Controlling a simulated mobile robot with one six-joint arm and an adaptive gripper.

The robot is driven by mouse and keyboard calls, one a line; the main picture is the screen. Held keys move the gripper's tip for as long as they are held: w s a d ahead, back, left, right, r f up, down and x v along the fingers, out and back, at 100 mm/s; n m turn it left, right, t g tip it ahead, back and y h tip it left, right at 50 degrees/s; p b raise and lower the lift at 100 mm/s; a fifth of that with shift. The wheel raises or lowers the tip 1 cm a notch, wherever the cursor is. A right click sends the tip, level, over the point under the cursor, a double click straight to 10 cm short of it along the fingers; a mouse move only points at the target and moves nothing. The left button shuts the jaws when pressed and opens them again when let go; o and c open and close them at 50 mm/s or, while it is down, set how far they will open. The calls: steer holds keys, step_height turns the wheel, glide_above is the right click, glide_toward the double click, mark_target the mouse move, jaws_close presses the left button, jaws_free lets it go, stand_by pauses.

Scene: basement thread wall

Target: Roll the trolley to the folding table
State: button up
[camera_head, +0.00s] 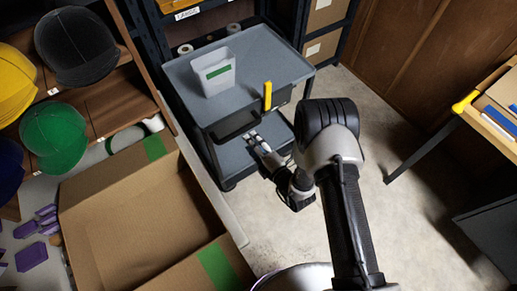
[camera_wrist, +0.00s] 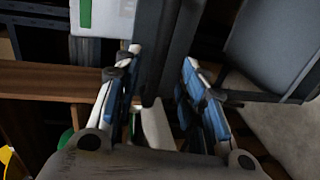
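The grey trolley (camera_head: 262,52) stands left of centre in the head view, against dark shelving. Its top tray carries a white bin with a green label (camera_head: 213,72). A black handle (camera_head: 234,126) sits on its near side, beside an upright yellow piece (camera_head: 267,95). My gripper (camera_head: 257,143) is just below and right of the handle, apart from it as far as I can tell. In the wrist view its two blue-padded fingers (camera_wrist: 158,88) are spread, with no object clearly held between them. The folding table (camera_head: 502,88) shows only partly at the right edge.
An open cardboard box (camera_head: 100,222) stands at the lower left, close to the trolley. Caps, including a green one (camera_head: 54,138), sit on a wooden shelf at left. Concrete floor (camera_head: 350,105) is clear between trolley and table. A grey panel (camera_head: 490,228) is at lower right.

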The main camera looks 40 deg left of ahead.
steer(key=v, duration=0.3)
steer(key=shift+s+d, duration=0.15)
steer(key=shift+d, duration=0.15)
